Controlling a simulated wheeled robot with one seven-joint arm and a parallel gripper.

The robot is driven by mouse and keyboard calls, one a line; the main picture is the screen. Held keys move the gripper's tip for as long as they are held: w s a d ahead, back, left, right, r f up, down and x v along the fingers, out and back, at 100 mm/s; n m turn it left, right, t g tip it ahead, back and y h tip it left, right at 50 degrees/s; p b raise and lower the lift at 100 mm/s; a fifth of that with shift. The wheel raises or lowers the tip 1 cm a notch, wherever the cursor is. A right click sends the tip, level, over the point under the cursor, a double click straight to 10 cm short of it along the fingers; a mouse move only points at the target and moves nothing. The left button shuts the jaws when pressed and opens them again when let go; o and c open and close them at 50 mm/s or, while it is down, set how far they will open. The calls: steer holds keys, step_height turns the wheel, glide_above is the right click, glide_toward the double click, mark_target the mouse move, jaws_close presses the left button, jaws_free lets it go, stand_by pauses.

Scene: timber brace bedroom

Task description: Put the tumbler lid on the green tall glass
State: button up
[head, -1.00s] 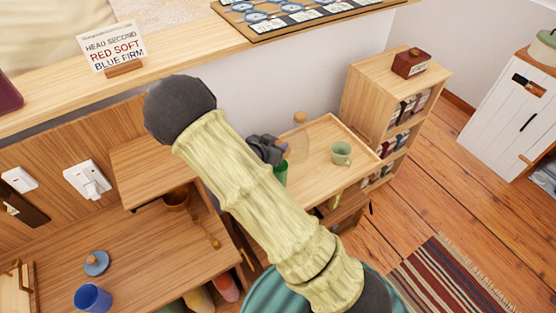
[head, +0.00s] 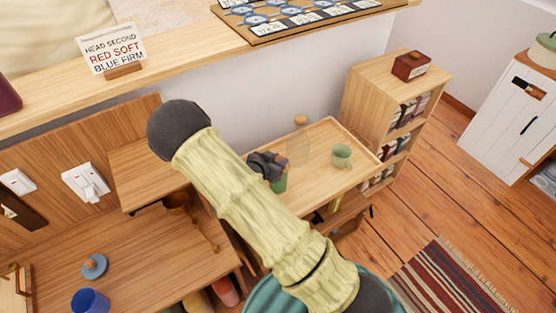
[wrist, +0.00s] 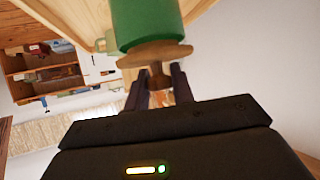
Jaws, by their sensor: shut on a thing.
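The green tall glass (head: 279,184) stands on the light wooden tray table in the head view, close by the near left edge. Its upper part is hidden by my gripper (head: 280,165). In the wrist view the green glass (wrist: 146,22) fills the top middle. A brown wooden lid (wrist: 154,54) lies across its end, touching or almost touching; I cannot tell whether it is seated. My gripper (wrist: 159,82) is shut on the lid's knob. In the head view the lid is not distinguishable.
A clear carafe with a wooden stopper (head: 300,120) and a green mug (head: 341,157) stand on the tray table (head: 325,187), close to the glass. A blue lid (head: 94,266) and blue cup (head: 90,300) are on the desk at left. Shelves (head: 400,100) stand behind right.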

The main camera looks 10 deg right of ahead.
steer(key=shift+f, duration=0.4)
steer(key=shift+f+b, duration=0.2)
steer(key=shift+b, duration=0.1)
steer(key=o, duration=1)
steer(key=shift+r+p, duration=0.35)
steer(key=shift+r, duration=0.25)
steer(key=shift+s+a+r, duration=0.15)
steer(key=shift+a+r, duration=0.05)
steer(key=shift+a, duration=0.05)
steer(key=p+v, duration=0.1)
steer(key=v, duration=1)
steer(key=shift+s+a, duration=0.1)
steer(key=shift+a, duration=0.05)
